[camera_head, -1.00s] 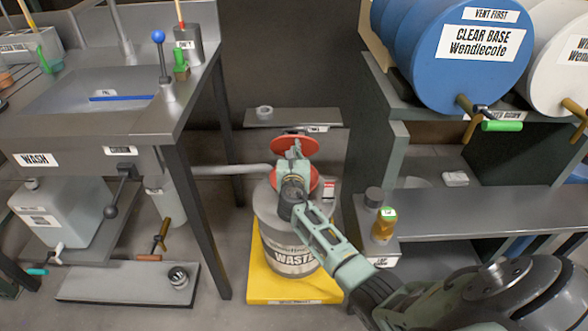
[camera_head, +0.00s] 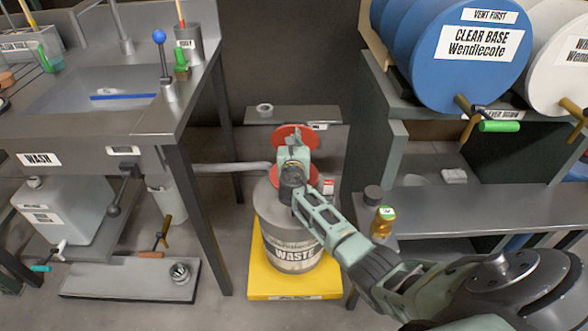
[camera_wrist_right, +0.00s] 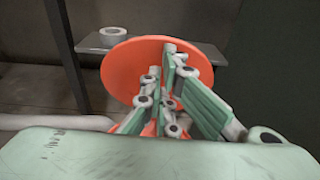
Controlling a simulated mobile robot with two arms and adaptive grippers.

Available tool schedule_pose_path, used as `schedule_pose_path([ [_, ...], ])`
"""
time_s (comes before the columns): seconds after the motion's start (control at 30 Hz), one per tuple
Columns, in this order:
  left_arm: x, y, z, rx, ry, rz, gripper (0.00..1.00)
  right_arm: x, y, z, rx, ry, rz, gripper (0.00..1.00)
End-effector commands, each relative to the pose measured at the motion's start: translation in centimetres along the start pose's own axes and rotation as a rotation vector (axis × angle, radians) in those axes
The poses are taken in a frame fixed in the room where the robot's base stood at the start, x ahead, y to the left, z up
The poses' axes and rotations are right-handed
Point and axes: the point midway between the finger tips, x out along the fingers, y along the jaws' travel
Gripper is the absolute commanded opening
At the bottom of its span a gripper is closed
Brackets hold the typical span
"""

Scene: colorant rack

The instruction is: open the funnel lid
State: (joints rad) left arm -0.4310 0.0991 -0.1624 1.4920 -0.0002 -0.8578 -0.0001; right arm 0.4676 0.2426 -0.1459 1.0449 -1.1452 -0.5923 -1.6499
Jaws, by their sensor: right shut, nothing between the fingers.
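The red funnel (camera_head: 312,176) sits on top of the grey waste drum (camera_head: 272,222). Its round red lid (camera_head: 281,136) stands raised, steeply tilted, at the funnel's far side. My right gripper (camera_head: 296,137) is shut and empty, in front of the lid's near face. In the right wrist view the lid (camera_wrist_right: 120,75) fills the space behind the closed fingers (camera_wrist_right: 163,82); I cannot tell whether they touch it. The gripper and wrist hide much of the funnel, of which a little orange shows below the fingers. My left gripper is not in view.
The drum stands on a yellow base (camera_head: 257,284). A small shelf (camera_head: 330,113) with a ring (camera_head: 264,110) is behind the lid. The wash bench (camera_head: 150,125) stands left, and the rack with the blue drum (camera_head: 440,75) stands right. A grey pipe (camera_head: 225,168) reaches the funnel area.

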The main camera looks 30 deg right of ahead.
Motion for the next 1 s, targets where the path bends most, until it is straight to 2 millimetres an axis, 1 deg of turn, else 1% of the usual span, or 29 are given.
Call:
schedule_pose_path([
  [0.23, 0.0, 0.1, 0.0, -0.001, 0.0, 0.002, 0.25, -0.2, 0.0, 0.0, 0.0, -0.001, 0.0, 0.0],
  [0.37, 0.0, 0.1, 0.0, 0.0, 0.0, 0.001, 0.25, -1.0, 0.0, 0.0, 0.0, -0.002, 0.001, 0.0],
  [0.53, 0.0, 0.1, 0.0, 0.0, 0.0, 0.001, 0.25, -3.4, 0.0, -0.1, 0.002, 0.001, 0.002, 0.0],
  [0.8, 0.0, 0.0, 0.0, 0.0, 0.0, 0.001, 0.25, -8.2, 0.0, -0.1, 0.001, 0.0, 0.002, 0.0],
  [1.0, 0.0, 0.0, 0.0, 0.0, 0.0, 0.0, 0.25, -11.0, 0.0, -0.1, 0.0, 0.001, 0.001, 0.0],
])
